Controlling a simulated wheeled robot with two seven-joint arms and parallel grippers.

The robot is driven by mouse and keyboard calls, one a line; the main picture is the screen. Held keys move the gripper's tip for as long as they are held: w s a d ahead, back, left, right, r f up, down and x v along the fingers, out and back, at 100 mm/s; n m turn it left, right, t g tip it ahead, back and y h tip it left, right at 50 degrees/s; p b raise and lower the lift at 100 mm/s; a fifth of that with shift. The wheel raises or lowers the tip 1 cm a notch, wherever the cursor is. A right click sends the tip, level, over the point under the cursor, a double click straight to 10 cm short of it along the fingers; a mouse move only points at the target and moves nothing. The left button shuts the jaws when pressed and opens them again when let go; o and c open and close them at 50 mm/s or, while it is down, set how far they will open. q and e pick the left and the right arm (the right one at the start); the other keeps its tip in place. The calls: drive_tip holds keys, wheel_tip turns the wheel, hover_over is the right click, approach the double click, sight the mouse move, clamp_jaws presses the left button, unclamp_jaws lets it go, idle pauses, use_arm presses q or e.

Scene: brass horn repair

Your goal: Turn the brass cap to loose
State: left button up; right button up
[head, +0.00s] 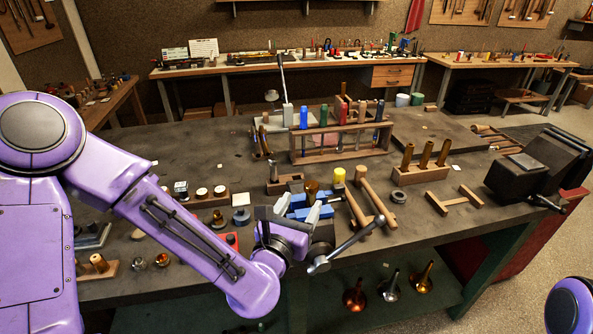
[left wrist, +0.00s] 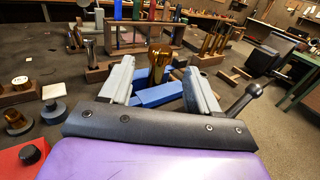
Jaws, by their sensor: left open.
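A brass piece (head: 312,187), which looks like the brass cap, stands upright at the blue-jawed vise (head: 328,196) near the front of the bench. In the left wrist view the brass piece (left wrist: 158,58) shows between and beyond my fingers, above the blue jaws (left wrist: 158,96). My left gripper (head: 297,208) is open, its two grey fingers pointing toward the vise. In the left wrist view the gripper (left wrist: 160,72) is empty, with a wide gap between the fingers. I cannot tell whether either finger touches the brass. My right gripper is not in view.
Wooden-handled mallets (head: 368,203) lie right of the vise. A wooden tool rack (head: 340,140) stands behind it, and a block with brass tubes (head: 421,170) is farther right. A dark bench machine (head: 535,168) fills the right end. A metal bar handle (head: 345,245) juts out in front.

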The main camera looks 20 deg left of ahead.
sight(314, 181)
use_arm(q)
drive_tip(key=shift+w+d+r, duration=0.1)
drive_tip(key=shift+w+r, duration=0.05)
drive_tip(key=shift+w, duration=0.4)
drive_tip(key=shift+w+r, duration=0.1)
drive_tip(key=shift+w, duration=0.45)
drive_tip(key=shift+w+r+p, duration=0.4)
drive_tip(key=shift+w+p, duration=0.1)
drive_tip(key=shift+w, duration=0.25)
drive_tip(key=w, duration=0.2)
drive_tip(key=w+p, duration=0.1)
drive_tip(key=w, duration=0.1)
drive_tip(key=w+f, duration=0.1)
drive_tip(key=shift+w+p, duration=0.35)
drive_tip(key=shift+w, duration=0.05)
drive_tip(key=shift+s+r, duration=0.15)
drive_tip(key=shift+s, duration=0.05)
drive_tip(key=c, duration=1)
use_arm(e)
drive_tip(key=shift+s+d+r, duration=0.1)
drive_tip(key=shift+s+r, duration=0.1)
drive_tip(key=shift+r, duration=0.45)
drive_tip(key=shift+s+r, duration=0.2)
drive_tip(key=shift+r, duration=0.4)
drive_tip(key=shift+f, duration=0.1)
